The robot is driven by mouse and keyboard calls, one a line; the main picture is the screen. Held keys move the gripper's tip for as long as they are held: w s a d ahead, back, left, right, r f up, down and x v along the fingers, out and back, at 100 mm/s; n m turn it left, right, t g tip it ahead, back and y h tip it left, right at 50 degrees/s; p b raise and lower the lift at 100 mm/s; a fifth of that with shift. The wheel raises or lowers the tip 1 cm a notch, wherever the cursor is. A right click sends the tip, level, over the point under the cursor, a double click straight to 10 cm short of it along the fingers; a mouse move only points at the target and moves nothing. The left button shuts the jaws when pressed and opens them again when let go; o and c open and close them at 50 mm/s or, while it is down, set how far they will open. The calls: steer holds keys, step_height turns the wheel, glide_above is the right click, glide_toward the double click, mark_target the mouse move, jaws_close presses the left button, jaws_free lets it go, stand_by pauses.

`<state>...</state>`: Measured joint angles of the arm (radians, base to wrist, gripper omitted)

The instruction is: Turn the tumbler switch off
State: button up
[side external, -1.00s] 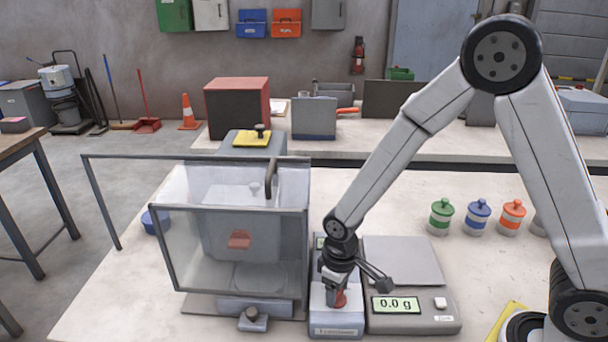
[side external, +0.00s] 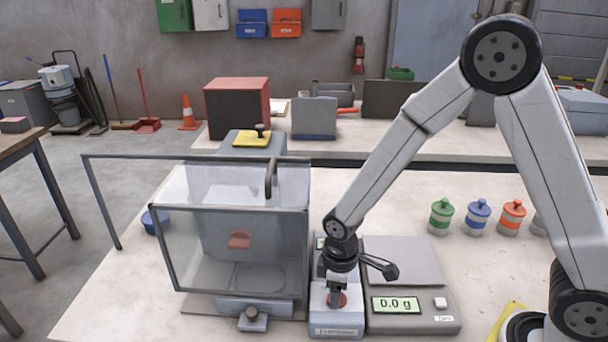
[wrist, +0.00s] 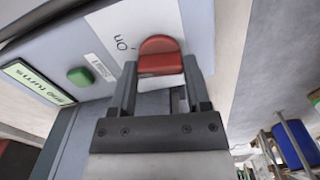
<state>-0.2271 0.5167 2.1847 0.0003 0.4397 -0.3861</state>
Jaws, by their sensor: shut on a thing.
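The tumbler switch is a red rounded knob (side external: 340,301) on the front top of a narrow light-grey control box (side external: 336,325). My gripper (side external: 336,293) points down at it, with its fingers at the knob. In the wrist view, the red knob (wrist: 160,57) sits between the two fingers of my gripper (wrist: 162,80), one on each side, and the jaws are shut on it. The word "On" is printed on the white plate beside the knob. Part of the knob and its far markings are hidden by the fingers.
A scale (side external: 420,313) reading 0.0 g stands close on the right. A clear-walled enclosure (side external: 230,225) stands close on the left. The box also carries a green button (wrist: 108,76) and a lit display (wrist: 38,82). Several lidded jars (side external: 477,215) stand farther right.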

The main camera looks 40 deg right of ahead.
steer(key=n, duration=0.4)
steer(key=shift+n, duration=2)
steer(key=o, duration=1.3)
steer(key=shift+r, duration=0.15)
steer(key=shift+r, duration=3.8)
steer(key=shift+s+d, duration=0.1)
steer(key=shift+d, duration=0.05)
